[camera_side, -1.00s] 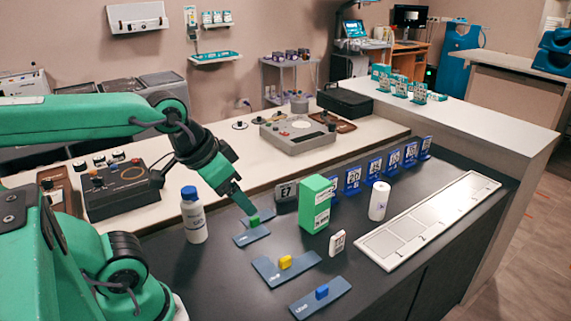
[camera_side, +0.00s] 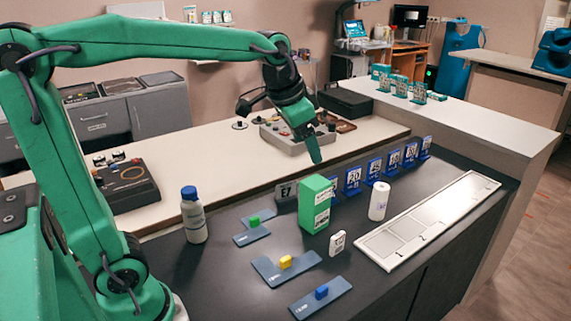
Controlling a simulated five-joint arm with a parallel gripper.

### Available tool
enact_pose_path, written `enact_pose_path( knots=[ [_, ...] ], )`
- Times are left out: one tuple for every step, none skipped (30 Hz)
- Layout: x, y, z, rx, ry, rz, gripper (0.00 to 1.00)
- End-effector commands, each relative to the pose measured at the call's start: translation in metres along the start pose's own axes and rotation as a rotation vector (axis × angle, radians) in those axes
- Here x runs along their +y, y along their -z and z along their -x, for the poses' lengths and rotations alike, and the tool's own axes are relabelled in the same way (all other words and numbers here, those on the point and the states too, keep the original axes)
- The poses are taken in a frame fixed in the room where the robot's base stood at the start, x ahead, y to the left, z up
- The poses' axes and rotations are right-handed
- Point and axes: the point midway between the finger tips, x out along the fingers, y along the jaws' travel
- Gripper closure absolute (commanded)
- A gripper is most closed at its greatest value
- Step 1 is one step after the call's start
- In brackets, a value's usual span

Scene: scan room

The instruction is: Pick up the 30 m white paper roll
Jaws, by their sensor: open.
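The white paper roll (camera_side: 379,201) stands upright on the dark counter, just left of the long white tray. Small print shows on its side, too small to read. My gripper (camera_side: 315,158) hangs in the air above and to the left of the roll, over the back of the counter, apart from it. Its jaws point down and look narrow from this side; nothing shows between them.
A green box (camera_side: 316,204) stands left of the roll, with a small white tag (camera_side: 336,243) in front. Blue numbered cards (camera_side: 352,181) stand in a row behind. The white tray (camera_side: 470,190) lies to the right. A white bottle (camera_side: 193,220) stands at left.

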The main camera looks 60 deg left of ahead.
Motion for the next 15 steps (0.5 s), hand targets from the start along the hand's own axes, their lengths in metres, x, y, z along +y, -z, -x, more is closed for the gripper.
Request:
enact_pose_path(
  knots=[
    [-0.003, 0.012, -0.006, -0.009, -0.002, -0.015, 0.28],
    [-0.005, 0.018, -0.009, -0.013, -0.003, -0.026, 0.28],
    [-0.007, 0.026, -0.013, -0.019, -0.005, -0.039, 0.28],
    [-0.009, 0.032, -0.016, -0.022, -0.006, -0.049, 0.28],
    [-0.011, 0.038, -0.019, -0.026, -0.007, -0.06, 0.28],
    [-0.013, 0.046, -0.024, -0.031, -0.009, -0.073, 0.28],
    [-0.015, 0.052, -0.028, -0.035, -0.01, -0.083, 0.28],
    [-0.016, 0.058, -0.032, -0.038, -0.011, -0.094, 0.28],
    [-0.019, 0.065, -0.037, -0.043, -0.013, -0.107, 0.28],
    [-0.02, 0.07, -0.041, -0.046, -0.015, -0.117, 0.28],
    [-0.022, 0.076, -0.046, -0.051, -0.016, -0.128, 0.28],
    [-0.024, 0.083, -0.052, -0.056, -0.019, -0.141, 0.28],
    [-0.025, 0.088, -0.057, -0.06, -0.02, -0.151, 0.28],
    [-0.027, 0.093, -0.061, -0.063, -0.021, -0.161, 0.28],
    [-0.029, 0.1, -0.068, -0.067, -0.023, -0.175, 0.28]
  ],
)
